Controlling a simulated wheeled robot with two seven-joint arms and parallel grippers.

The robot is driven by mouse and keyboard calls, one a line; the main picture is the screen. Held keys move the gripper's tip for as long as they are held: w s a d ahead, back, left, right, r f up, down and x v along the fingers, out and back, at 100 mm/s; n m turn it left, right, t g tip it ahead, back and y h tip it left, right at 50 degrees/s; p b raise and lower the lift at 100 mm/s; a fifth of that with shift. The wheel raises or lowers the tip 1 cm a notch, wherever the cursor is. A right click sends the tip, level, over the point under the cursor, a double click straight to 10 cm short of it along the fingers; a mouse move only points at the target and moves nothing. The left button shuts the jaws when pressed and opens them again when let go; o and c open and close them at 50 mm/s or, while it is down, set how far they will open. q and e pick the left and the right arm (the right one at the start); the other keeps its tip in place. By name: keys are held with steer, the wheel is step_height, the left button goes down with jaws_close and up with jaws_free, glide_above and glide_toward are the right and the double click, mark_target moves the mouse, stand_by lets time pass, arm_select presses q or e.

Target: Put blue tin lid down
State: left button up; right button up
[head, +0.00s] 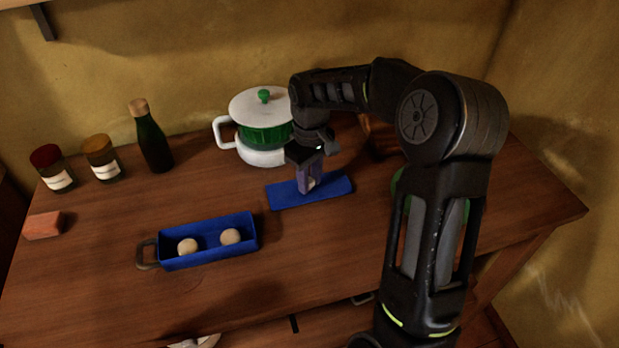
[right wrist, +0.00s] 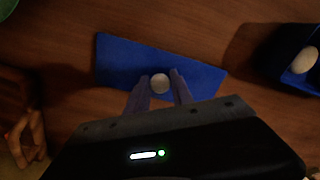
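The blue tin lid (head: 335,187) is a flat blue rectangle at the middle of the wooden counter, in front of the pot. It appears to lie flat on or very close to the wood. My right gripper (head: 309,186) points down at its middle. In the right wrist view the lid (right wrist: 115,62) has a pale round knob (right wrist: 160,83) between my two fingertips, which look closed against it. The open blue tin (head: 210,256) stands to the left and nearer, with two pale round things inside. My left gripper is not in view.
A white and green lidded pot (head: 264,130) stands behind the lid. A dark bottle (head: 150,137), two jars (head: 101,157) and an orange-red block (head: 43,225) are at the left. A green thing is partly hidden behind my right arm. Bare wood lies around the lid.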

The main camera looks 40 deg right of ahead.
mark_target(310, 180)
steer(key=o, duration=0.4)
steer(key=shift+c, duration=0.2)
steer(key=shift+r, duration=0.15)
step_height(310, 180, up, 12)
steer(key=shift+r, duration=0.1)
stand_by(0.9)
